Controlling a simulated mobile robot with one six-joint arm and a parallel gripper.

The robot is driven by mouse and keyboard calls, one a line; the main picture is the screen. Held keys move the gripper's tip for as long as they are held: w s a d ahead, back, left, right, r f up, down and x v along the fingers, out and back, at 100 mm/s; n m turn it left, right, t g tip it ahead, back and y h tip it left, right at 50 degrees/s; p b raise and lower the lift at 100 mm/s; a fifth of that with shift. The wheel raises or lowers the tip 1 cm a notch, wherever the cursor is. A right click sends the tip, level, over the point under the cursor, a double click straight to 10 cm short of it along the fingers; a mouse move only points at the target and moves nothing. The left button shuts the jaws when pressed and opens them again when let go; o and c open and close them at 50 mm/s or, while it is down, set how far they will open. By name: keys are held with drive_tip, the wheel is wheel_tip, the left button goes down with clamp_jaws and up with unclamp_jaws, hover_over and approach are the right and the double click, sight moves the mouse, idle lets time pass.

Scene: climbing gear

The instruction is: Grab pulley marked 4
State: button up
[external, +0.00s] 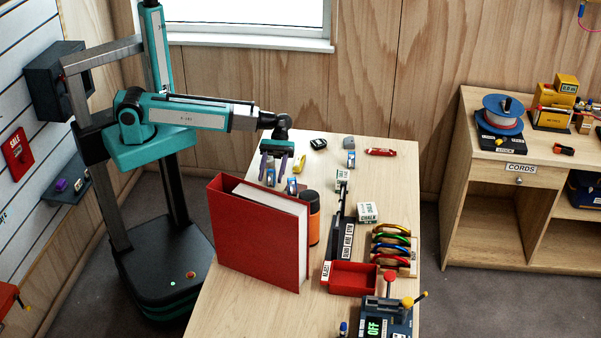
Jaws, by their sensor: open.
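My gripper (274,168) points down over the far left part of the table, its two purple fingers apart and nothing visible between them. Small blue-and-white labelled pieces, which may be the pulleys, stand on the table: one (270,177) just below the fingers, another (292,186) a little nearer the camera to the right, and a third (351,159) farther right. Their markings are too small to read, so I cannot tell which is pulley 4. I cannot tell whether the fingers touch the piece below them.
A tall red binder (250,235) stands in front of these pieces, with an orange-and-black cylinder (309,217) beside it. A yellow item (299,163), a black item (318,144) and a red tool (380,152) lie nearby. Carabiners (392,245) and a red tray (354,280) are nearer the camera.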

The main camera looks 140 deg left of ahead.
sight(271, 170)
drive_tip(key=c, duration=1.2)
drive_tip(key=shift+o, duration=0.2)
drive_tip(key=shift+r, duration=0.2)
drive_tip(key=shift+r+b, duration=1.15)
drive_tip(key=shift+r, duration=3.7)
